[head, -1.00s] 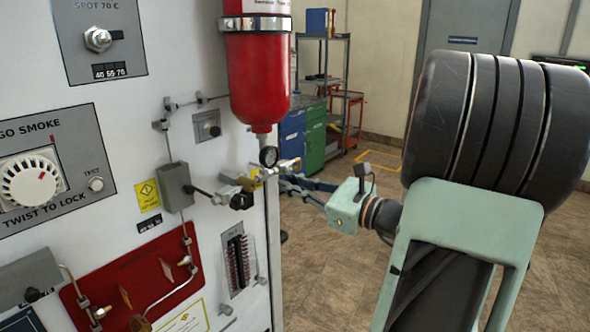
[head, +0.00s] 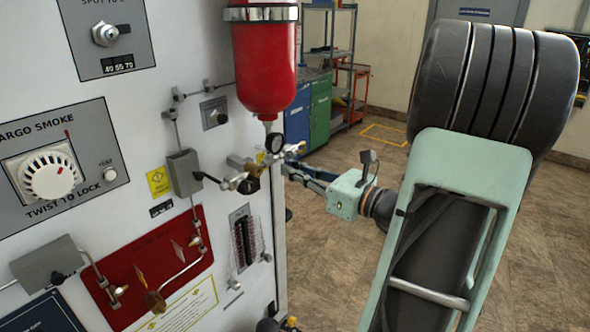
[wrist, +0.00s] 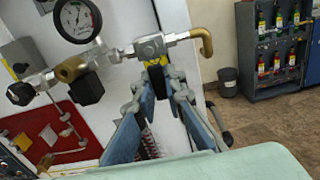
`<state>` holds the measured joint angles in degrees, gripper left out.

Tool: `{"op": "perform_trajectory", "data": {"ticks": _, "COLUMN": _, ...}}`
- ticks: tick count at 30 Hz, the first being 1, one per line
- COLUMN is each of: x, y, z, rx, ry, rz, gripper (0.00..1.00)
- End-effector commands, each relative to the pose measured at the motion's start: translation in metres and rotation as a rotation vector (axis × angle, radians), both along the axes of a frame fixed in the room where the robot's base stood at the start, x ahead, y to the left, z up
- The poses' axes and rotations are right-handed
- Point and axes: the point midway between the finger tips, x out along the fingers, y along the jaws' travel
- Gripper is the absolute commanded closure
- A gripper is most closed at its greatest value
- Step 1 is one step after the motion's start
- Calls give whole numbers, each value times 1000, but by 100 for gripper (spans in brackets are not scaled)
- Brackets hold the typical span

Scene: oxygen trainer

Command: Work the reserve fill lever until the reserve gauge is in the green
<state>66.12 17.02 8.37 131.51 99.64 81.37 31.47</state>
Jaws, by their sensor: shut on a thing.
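The gauge (wrist: 77,18) has a round white face and stands on the pipework below the red bottle; in the head view the gauge (head: 275,143) is small, and I cannot read its needle or colour band. A silver fitting (wrist: 150,47) runs right from it to a bent brass end (wrist: 206,42). My gripper (wrist: 157,80) is shut on a small dark and yellow part (wrist: 157,62) under that fitting; whether this is the reserve fill lever I cannot tell, as the fingers hide most of it. In the head view my gripper (head: 287,172) is at the panel's right edge.
A red bottle (head: 265,65) hangs above the gauge. A black knob (wrist: 20,93) and brass valve (wrist: 72,68) sit close left of the fingers. The white panel (head: 130,240) carries a red plate (head: 150,262) with pipes. Open floor (head: 325,235) lies to the right.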

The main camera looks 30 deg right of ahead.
Motion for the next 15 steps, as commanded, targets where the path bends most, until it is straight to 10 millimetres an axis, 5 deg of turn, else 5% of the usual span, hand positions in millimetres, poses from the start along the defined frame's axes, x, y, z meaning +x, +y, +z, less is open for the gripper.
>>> {"op": "perform_trajectory", "data": {"ticks": 6, "x": 0, "y": 0, "z": -1, "rx": 3, "ry": 2, "rz": 1, "gripper": 71}}
{"op": "perform_trajectory", "data": {"ticks": 15, "x": -2, "y": -1, "z": 0, "rx": 1, "ry": 1, "rz": 0, "gripper": 71}}
